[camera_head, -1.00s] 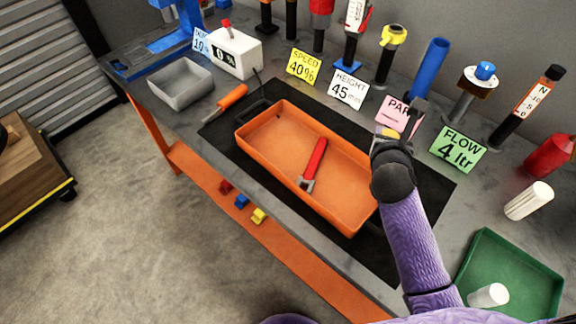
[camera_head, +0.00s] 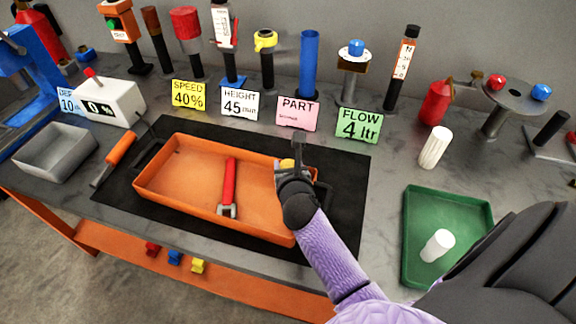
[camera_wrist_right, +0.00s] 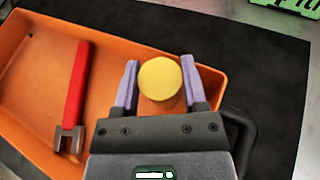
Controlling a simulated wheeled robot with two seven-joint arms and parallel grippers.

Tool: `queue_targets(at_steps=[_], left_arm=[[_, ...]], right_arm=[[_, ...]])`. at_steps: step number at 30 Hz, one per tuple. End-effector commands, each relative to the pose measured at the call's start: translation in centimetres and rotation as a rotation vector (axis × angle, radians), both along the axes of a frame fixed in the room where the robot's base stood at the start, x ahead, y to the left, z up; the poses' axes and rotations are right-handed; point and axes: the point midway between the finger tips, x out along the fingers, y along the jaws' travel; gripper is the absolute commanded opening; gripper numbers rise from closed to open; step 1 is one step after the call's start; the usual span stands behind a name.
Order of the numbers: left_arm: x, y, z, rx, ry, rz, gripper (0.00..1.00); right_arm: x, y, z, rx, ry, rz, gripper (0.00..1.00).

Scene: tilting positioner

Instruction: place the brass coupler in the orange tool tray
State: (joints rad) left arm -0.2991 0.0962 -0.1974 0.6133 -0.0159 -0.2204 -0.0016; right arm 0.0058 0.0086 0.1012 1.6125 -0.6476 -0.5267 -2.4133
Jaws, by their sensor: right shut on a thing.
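The brass coupler shows as a yellow round-topped piece (camera_wrist_right: 160,78) between the two fingers of my right gripper (camera_wrist_right: 158,88) in the right wrist view. In the head view the coupler (camera_head: 287,163) is a small yellow patch, mostly hidden by my right gripper (camera_head: 293,168). The gripper is shut on it over the right end of the orange tool tray (camera_head: 180,207). I cannot tell how high the coupler is above the tray floor. The tray also shows in the right wrist view (camera_wrist_right: 30,105). My left gripper is not in view.
A red-handled wrench (camera_head: 229,185) lies in the middle of the tray. The tray rests on a black mat (camera_head: 345,190). A green tray (camera_head: 425,215) with a white cylinder (camera_head: 438,245) is to the right. Posts and label cards line the back.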

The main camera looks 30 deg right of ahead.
Motion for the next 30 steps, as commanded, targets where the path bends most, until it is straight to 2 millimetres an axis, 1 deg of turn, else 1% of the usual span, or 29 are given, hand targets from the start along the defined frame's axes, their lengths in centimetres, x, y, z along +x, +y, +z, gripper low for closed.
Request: queue_targets(at_steps=[1,2,3,5,6,13,15,16,20,24,27,30], left_arm=[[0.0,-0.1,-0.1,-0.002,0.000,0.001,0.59],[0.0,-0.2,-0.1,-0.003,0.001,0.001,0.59],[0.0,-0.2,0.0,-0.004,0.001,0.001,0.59],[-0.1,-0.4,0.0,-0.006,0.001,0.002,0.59],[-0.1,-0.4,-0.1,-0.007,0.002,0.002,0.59],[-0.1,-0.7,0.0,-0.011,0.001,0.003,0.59],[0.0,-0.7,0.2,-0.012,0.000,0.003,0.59],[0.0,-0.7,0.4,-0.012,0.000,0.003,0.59],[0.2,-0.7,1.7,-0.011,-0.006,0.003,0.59],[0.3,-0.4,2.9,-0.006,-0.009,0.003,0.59],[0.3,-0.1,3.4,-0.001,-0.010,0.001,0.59],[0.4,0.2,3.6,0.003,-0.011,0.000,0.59]], right_arm=[[0.0,0.0,-0.1,-0.001,0.000,0.000,0.59],[0.0,0.0,-0.1,-0.001,0.000,0.000,0.65],[0.0,0.0,-0.1,0.000,0.000,0.000,0.74],[0.0,0.0,-0.1,0.000,0.000,0.000,0.86],[0.0,0.0,-0.1,0.000,0.000,0.000,0.90],[0.0,0.0,0.0,0.000,0.000,0.000,0.90],[0.0,0.0,0.4,0.000,-0.001,0.000,0.90],[-0.3,0.1,0.5,-0.001,0.000,0.000,0.90],[-2.7,1.2,1.8,0.000,0.001,0.000,0.90],[-6.0,2.8,3.3,-0.001,0.004,0.000,0.90],[-8.0,3.7,4.2,0.001,0.002,0.000,0.90],[-9.3,4.4,4.6,0.000,0.001,0.000,0.90]])
